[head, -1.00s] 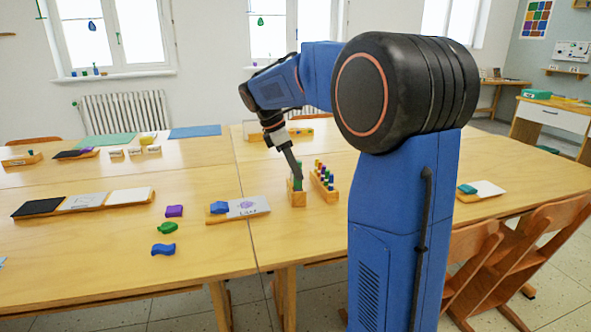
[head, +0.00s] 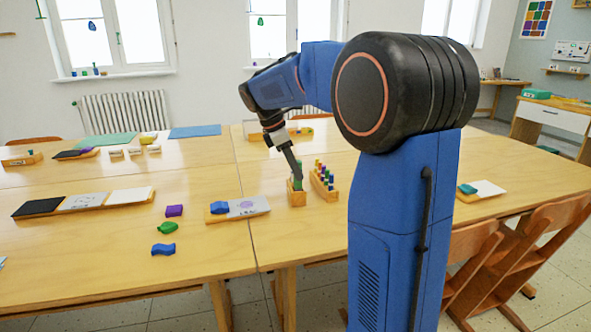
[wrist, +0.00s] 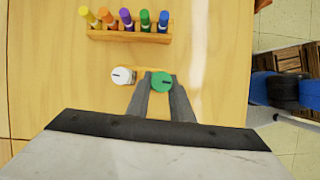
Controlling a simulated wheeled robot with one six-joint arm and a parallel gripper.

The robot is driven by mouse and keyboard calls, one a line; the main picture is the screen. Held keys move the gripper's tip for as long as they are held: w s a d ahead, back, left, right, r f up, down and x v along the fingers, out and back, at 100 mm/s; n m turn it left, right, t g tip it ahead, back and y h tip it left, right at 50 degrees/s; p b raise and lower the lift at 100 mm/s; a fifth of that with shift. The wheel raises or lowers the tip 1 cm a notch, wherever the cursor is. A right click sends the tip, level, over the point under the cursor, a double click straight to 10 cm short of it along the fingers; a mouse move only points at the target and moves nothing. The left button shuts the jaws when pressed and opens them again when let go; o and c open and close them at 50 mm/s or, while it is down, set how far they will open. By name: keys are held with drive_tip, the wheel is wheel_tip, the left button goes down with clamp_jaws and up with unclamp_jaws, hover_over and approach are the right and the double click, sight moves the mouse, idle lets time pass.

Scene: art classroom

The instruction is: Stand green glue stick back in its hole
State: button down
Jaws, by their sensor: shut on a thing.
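The green glue stick (wrist: 161,82) shows from above as a round green cap between the two fingers of my gripper (wrist: 161,90) in the wrist view. My gripper is shut on it. In the head view the green stick (head: 297,185) stands roughly upright at a small wooden block (head: 297,199), with my gripper (head: 297,176) at its upper part. A white-capped stick (wrist: 123,75) is just left of it in the wrist view. The block (wrist: 140,70) is mostly covered there. The hole and the lower end of the green stick are hidden, so I cannot tell how deep it sits.
A wooden rack (head: 325,187) of several coloured markers stands close to the right of the block. A card board with a blue piece (head: 219,207) lies to the left. Purple, green and blue pieces lie farther left. Bare tabletop (head: 200,250) is in front.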

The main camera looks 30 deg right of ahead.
drive_tip(key=shift+f, duration=1.4)
idle(2.1)
drive_tip(key=c, duration=1.5)
unclamp_jaws()
drive_tip(key=shift+o, duration=1.2)
drive_tip(key=shift+r, duration=3.05)
